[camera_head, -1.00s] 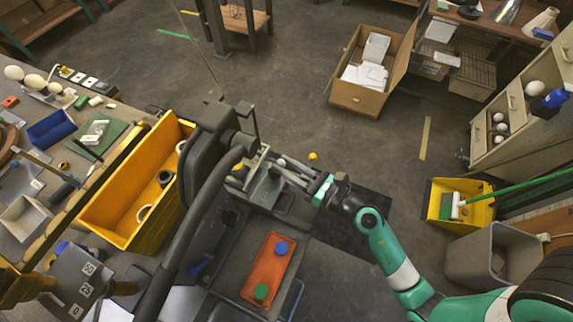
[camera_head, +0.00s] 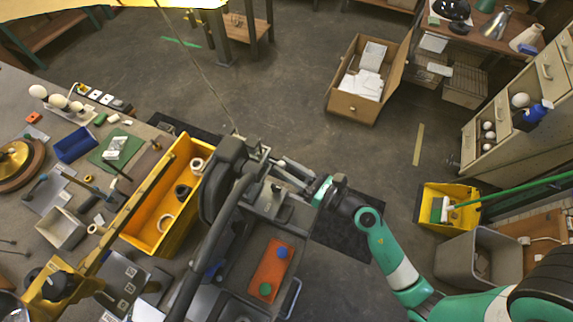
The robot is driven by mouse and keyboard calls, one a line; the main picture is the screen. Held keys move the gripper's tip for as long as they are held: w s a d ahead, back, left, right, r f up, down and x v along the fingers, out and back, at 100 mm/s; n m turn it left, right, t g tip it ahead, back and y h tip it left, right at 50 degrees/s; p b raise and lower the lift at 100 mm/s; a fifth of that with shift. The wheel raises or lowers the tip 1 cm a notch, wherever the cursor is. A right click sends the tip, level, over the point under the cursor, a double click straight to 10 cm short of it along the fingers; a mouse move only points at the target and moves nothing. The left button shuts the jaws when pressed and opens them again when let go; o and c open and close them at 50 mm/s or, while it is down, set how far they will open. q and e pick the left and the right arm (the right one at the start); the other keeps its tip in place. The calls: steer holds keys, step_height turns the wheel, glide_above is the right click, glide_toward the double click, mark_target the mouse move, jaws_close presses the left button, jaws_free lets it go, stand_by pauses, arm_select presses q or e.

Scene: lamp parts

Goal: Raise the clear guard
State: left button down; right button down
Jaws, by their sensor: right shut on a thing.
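My right gripper (camera_head: 286,170) reaches in from the right to the grey machine (camera_head: 238,235) at the middle of the view. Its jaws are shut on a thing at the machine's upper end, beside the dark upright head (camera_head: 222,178). The clear guard does not stand out against the machine, so I cannot make out its outline or angle. What lies between the jaws is too small to tell, but the jaws are at the place of the machine's small fittings. My left gripper is not in view.
A yellow bin (camera_head: 151,240) with several rings stands left of the machine.

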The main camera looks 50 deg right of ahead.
steer(key=shift+r, duration=0.35)
steer(key=c, duration=0.8)
jaws_free()
steer(key=shift+c, duration=0.2)
steer(key=shift+o, duration=1.1)
steer(key=shift+f, duration=0.15)
steer(key=shift+s+d+b, duration=0.2)
steer(key=shift+s+b, duration=0.2)
steer(key=shift+s, duration=2.55)
steer(key=shift+s+d+b, duration=0.15)
steer(key=shift+s+b, duration=0.2)
steer(key=shift+s, duration=2.55)
